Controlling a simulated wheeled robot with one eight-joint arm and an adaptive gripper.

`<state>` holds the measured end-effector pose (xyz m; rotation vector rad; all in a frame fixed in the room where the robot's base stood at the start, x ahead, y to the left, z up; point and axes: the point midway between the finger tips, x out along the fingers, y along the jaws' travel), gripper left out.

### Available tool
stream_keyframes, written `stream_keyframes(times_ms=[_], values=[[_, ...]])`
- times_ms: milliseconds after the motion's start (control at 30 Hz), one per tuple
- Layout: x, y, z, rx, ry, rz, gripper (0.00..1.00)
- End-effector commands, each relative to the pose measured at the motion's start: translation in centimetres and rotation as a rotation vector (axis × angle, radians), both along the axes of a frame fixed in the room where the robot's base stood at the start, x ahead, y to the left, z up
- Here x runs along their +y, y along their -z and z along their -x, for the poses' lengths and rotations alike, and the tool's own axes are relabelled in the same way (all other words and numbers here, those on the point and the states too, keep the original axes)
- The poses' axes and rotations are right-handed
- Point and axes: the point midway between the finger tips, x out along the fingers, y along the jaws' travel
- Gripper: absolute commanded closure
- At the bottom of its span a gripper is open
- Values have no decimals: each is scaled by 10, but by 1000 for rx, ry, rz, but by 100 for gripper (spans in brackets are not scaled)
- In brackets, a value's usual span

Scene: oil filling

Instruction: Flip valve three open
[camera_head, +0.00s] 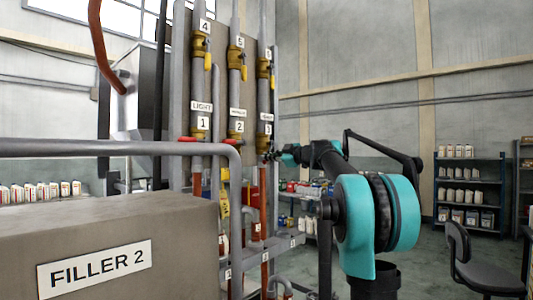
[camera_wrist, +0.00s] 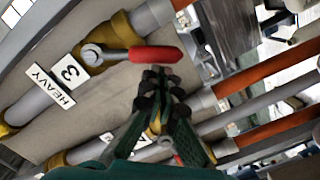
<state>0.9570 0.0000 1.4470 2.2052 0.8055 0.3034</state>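Valve three has a brass body (camera_wrist: 118,30) and a red lever handle (camera_wrist: 146,54) in the wrist view, next to the plate marked 3 (camera_wrist: 69,70) and HEAVY. The handle points right, across the line of its pipe. In the head view the number 3 plate (camera_head: 268,129) shows on the right-hand pipe; the handle there is too small to make out. My gripper (camera_wrist: 156,76) has its fingertips together just below the handle in the picture, with nothing visible between them. Whether they touch the handle I cannot tell. In the head view my gripper (camera_head: 272,155) is beside the right-hand pipe.
Valve 2 (camera_head: 238,138) and valve 1 (camera_head: 198,135) stand left on parallel pipes, with yellow-handled valves above. A grey pipe (camera_head: 120,147) and the FILLER 2 box (camera_head: 105,240) fill the left foreground. Shelves (camera_head: 470,190) and a chair (camera_head: 480,265) stand right.

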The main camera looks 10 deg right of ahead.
Motion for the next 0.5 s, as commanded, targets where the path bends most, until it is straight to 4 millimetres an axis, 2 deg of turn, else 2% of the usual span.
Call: stream_keyframes(times_ms=[500], values=[[-22, 21, -19, 2, 1, -1, 100]])
